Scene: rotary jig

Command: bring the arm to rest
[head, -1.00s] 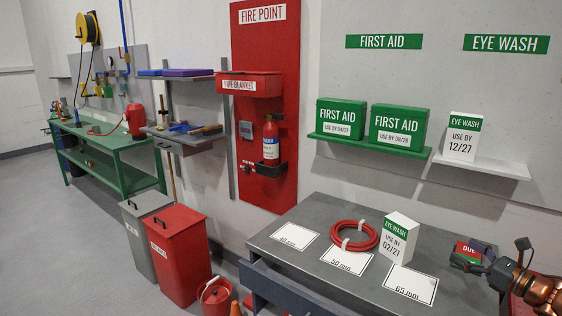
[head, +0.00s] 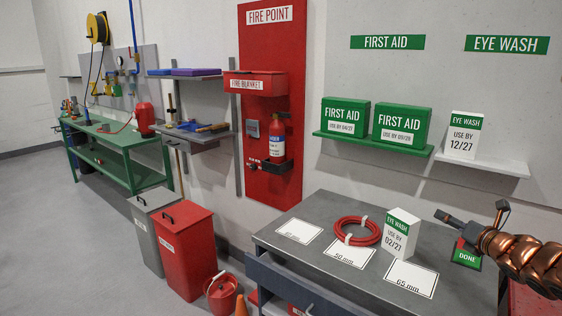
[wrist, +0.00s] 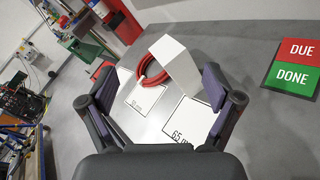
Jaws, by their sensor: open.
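My gripper (head: 472,214) is at the right of the head view, above the right end of the grey bench. Its two fingers are spread apart with nothing between them. In the wrist view my gripper (wrist: 158,95) shows both dark fingers wide open. Beyond them stand a white eye wash box (wrist: 174,62) and a coiled red hose (wrist: 152,75), both apart from the fingers. In the head view the eye wash box (head: 400,234), marked 02/27, stands upright beside the red hose coil (head: 357,231) on the bench.
The grey bench (head: 290,256) carries white labelled cards, including the 65 mm card (head: 410,278). A DUE/DONE sign (head: 466,255) lies close to my gripper, partly hidden by it. Green first aid boxes (head: 400,124) and another eye wash box (head: 462,134) stand on wall shelves. Bins (head: 185,250) stand left.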

